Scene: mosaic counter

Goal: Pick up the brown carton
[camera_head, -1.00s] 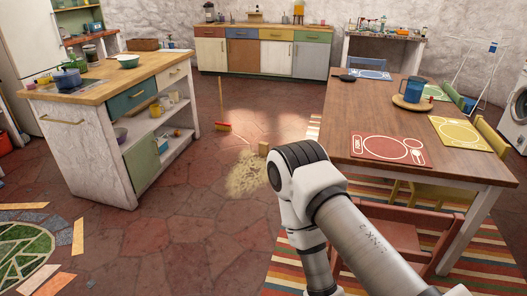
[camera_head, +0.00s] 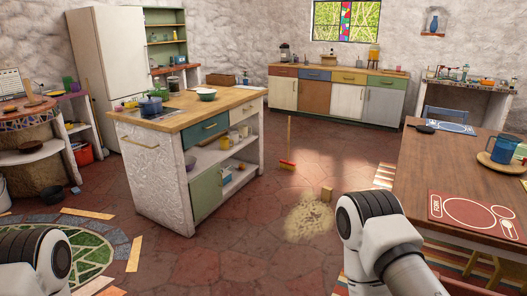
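Links of my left arm show at the bottom left and links of my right arm at the bottom right, in front of the table. Neither gripper shows, so what they hold is hidden.
A red broom (camera_head: 288,165) stands behind the spill. The floor before the spill is clear.

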